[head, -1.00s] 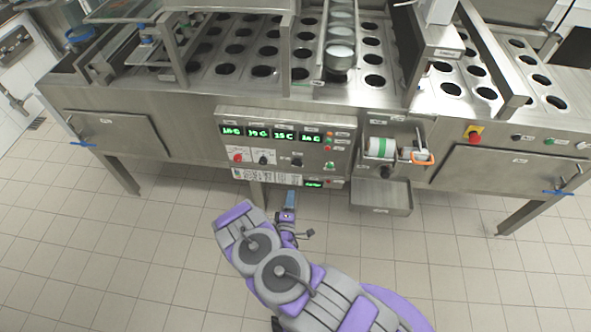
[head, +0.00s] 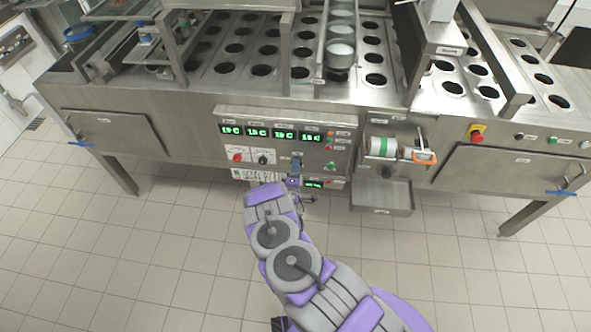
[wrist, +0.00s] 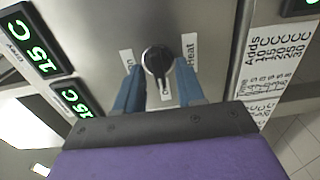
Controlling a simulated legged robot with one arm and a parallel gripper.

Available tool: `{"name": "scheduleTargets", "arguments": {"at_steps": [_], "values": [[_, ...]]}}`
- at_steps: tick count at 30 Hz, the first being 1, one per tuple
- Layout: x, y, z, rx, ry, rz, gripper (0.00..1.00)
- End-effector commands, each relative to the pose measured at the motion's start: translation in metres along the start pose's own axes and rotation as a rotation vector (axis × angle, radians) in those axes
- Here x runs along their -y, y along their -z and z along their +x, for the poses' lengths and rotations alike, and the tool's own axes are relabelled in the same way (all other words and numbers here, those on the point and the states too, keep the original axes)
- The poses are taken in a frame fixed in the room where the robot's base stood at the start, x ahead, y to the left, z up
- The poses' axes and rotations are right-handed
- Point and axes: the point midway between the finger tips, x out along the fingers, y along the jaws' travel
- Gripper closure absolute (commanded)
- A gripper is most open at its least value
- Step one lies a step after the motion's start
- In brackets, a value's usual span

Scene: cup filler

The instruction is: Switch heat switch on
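The heat switch (wrist: 157,61) is a black rotary knob on the steel control panel (head: 345,136). In the wrist view a "Heat" label (wrist: 190,62) is to its right and a label that seems to read "on" (wrist: 127,61) is to its left. The knob's pointer lies roughly up and down in that view. My gripper (wrist: 162,82) is open, its blue fingers on either side of the knob's lower part. I cannot tell whether they touch it. In the head view my gripper (head: 296,163) is at the panel and covers the switch.
Another black knob (head: 263,157) and a red knob (head: 238,157) sit left of the switch, under green displays (head: 257,130). A roll holder (head: 383,147) and a steel tray (head: 382,195) stick out to the right. The tiled floor in front is clear.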

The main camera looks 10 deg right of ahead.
Motion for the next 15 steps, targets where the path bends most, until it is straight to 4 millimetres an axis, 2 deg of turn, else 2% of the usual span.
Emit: {"name": "scheduleTargets", "arguments": {"at_steps": [6, 15], "values": [[0.0, -0.0004, 0.0001, 0.0, 0.0, 0.0, 0.64], [0.0003, -0.0006, -0.0001, 0.0, 0.001, 0.0, 0.92]]}}
